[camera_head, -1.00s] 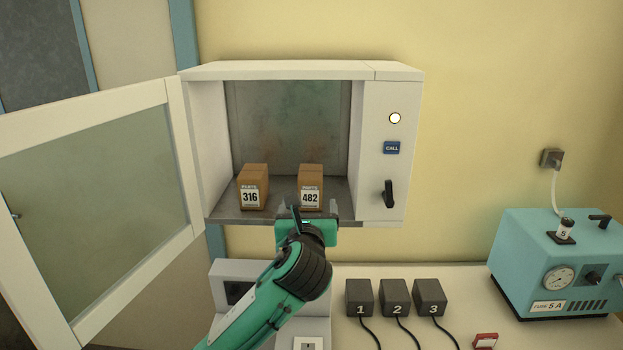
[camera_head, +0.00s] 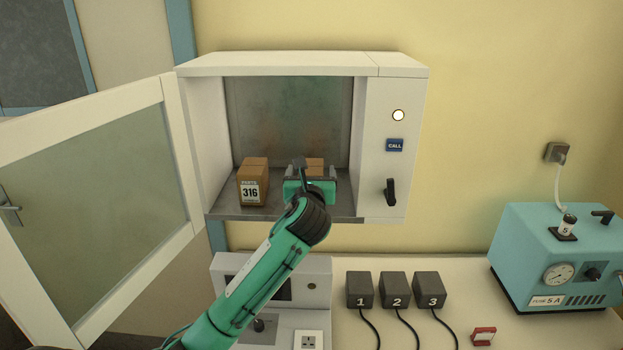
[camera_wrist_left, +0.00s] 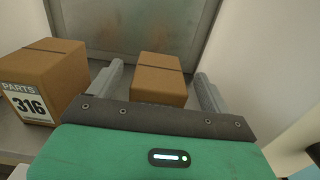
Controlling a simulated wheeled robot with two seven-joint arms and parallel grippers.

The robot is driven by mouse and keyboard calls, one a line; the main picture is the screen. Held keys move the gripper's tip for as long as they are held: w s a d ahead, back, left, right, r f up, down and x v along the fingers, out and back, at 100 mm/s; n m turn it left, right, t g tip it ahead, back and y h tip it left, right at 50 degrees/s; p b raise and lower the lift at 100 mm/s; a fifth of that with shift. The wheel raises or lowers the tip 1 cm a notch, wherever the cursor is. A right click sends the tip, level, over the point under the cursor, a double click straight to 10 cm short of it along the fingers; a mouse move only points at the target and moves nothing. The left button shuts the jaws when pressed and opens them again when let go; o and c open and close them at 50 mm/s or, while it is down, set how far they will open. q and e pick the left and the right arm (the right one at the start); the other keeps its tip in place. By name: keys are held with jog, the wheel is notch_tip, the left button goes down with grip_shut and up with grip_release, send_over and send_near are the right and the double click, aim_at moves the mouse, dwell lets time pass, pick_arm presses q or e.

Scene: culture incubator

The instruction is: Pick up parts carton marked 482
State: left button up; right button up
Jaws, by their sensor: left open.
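The carton marked 482 (camera_head: 315,164) stands inside the open incubator, on its floor at the right. In the head view my left gripper (camera_head: 311,172) hides most of it, and its label is covered. In the left wrist view the carton (camera_wrist_left: 158,78) sits between the two grey fingers of my left gripper (camera_wrist_left: 160,88), which are open with a finger on each side and a visible gap. A second carton marked 316 (camera_head: 252,182) stands to the left; it also shows in the left wrist view (camera_wrist_left: 45,80). My right gripper is out of view.
The incubator (camera_head: 391,170) has side walls close around the cartons, and its glazed door (camera_head: 95,190) is swung open to the left. Below are black boxes marked 1 (camera_head: 359,288), 2 (camera_head: 393,288) and 3 (camera_head: 428,288), and a teal unit (camera_head: 555,262) at right.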

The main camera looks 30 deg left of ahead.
aim_at(311, 166)
pick_arm(q)
jog(key=shift+p+x, duration=0.55)
jog(key=shift+x, duration=1.35)
jog(key=shift+f, duration=0.1)
jog(key=c, duration=1.2)
